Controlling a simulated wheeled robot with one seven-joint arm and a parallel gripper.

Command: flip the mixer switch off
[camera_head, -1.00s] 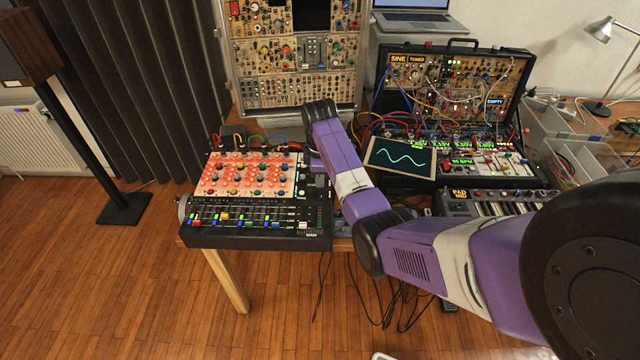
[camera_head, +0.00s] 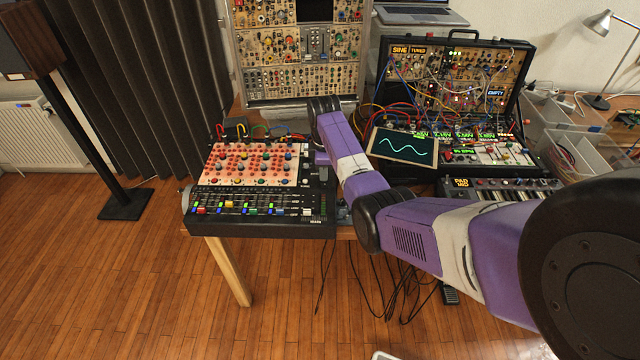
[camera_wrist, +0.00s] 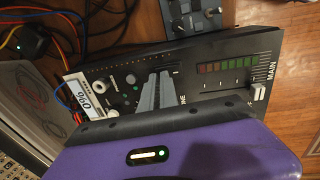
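The mixer (camera_head: 262,228) is a black console with a pink panel of coloured knobs and a row of faders, at the table's front left. Its right end, marked MAIN, shows in the wrist view (camera_wrist: 215,68) with level lights and a white fader cap. My gripper's two grey fingers (camera_wrist: 157,90) are side by side with no clear gap, over the mixer's panel near small knobs. I cannot tell whether they touch it. They hold nothing visible. In the head view my arm mostly hides the gripper at the mixer's right edge. I cannot make out the switch; fingers or purple housing may cover it.
Patch cables rise behind the mixer. A tilted screen with a green wave (camera_head: 403,146) stands right of my arm, before an open synth case (camera_head: 455,75). A small keyboard (camera_head: 500,190) is at right. Cables hang below the table; floor at front left is clear.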

